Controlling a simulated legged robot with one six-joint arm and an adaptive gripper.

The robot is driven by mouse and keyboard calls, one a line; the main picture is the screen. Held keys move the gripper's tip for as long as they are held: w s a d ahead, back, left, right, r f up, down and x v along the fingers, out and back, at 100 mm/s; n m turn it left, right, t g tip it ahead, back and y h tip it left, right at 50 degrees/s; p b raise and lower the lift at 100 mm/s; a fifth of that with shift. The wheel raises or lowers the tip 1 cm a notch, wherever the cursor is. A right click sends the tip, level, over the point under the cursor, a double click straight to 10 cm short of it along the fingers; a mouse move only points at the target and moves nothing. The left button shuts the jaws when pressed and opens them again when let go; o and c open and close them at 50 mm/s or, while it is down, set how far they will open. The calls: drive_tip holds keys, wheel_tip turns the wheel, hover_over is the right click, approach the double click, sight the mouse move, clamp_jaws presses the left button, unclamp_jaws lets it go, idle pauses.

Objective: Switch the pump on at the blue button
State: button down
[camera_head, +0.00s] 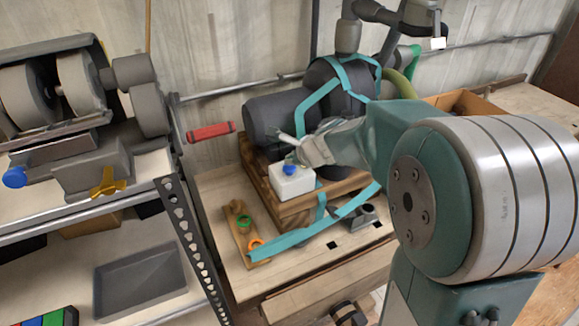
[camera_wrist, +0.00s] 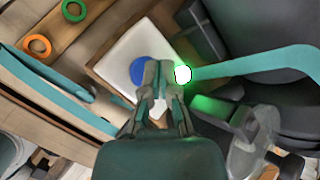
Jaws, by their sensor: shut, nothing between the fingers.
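The blue button (camera_head: 290,170) sits on top of a white box (camera_head: 293,186) on a wooden base in front of the dark pump (camera_head: 272,118). My gripper (camera_head: 293,160) is shut and empty, with its tips right at the button. In the wrist view, the fingertips (camera_wrist: 158,68) cover the right part of the blue button (camera_wrist: 138,70); whether they touch it I cannot tell. A bright white light with a green glow (camera_wrist: 183,74) shows beside the fingertips, at the box's edge.
Teal straps (camera_head: 308,232) run over the pump and base. A wooden strip with a green ring (camera_head: 244,221) and an orange ring (camera_head: 255,244) lies to the left. A bench grinder (camera_head: 75,85) and a red-handled bar (camera_head: 210,132) stand further left.

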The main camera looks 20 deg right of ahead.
sight(291, 168)
drive_tip(key=shift+r, duration=3.05)
drive_tip(key=shift+s+r, duration=0.1)
drive_tip(key=shift+s, duration=0.1)
drive_tip(key=s+n+g+h, duration=0.2)
drive_tip(key=s+n+h, duration=0.1)
drive_tip(key=s+n, duration=1.9)
drive_tip(key=s, duration=0.6)
drive_tip(key=shift+s+a+g+h, duration=0.15)
drive_tip(key=shift+g+h, duration=0.15)
drive_tip(key=shift+g, duration=0.1)
